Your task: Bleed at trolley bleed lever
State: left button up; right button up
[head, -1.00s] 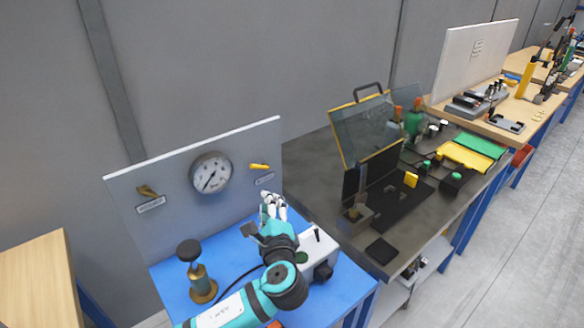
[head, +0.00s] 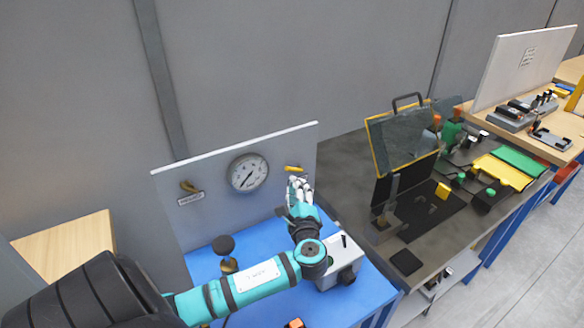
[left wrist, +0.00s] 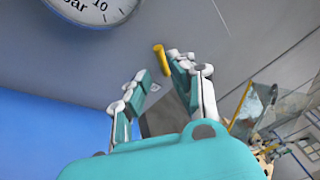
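An upright grey panel (head: 220,215) stands at the back of a blue-topped trolley (head: 205,265). A yellow lever (head: 293,168), apparently the bleed lever, is on the panel right of a round dial gauge (head: 248,173). A brass lever (head: 189,186) with a label sits left of the gauge. My left gripper (head: 299,181) is just below the yellow lever in the head view. In the left wrist view its fingers (left wrist: 160,68) are apart and empty, with the yellow lever (left wrist: 159,53) just beyond the tips. Contact cannot be told. My right gripper is not in view.
A black knob on a brass stem (head: 226,246) and a grey box (head: 335,262) stand on the trolley. A dark bench (head: 345,150) with a glass-lidded case (head: 403,130) adjoins on the right. A wooden table (head: 65,240) is at left.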

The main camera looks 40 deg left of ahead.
pick_arm(q)
jog(key=p+x, duration=0.1)
jog(key=x, duration=0.6)
jog(key=shift+a, duration=0.2)
jog(key=shift+w, duration=0.15)
grip_shut()
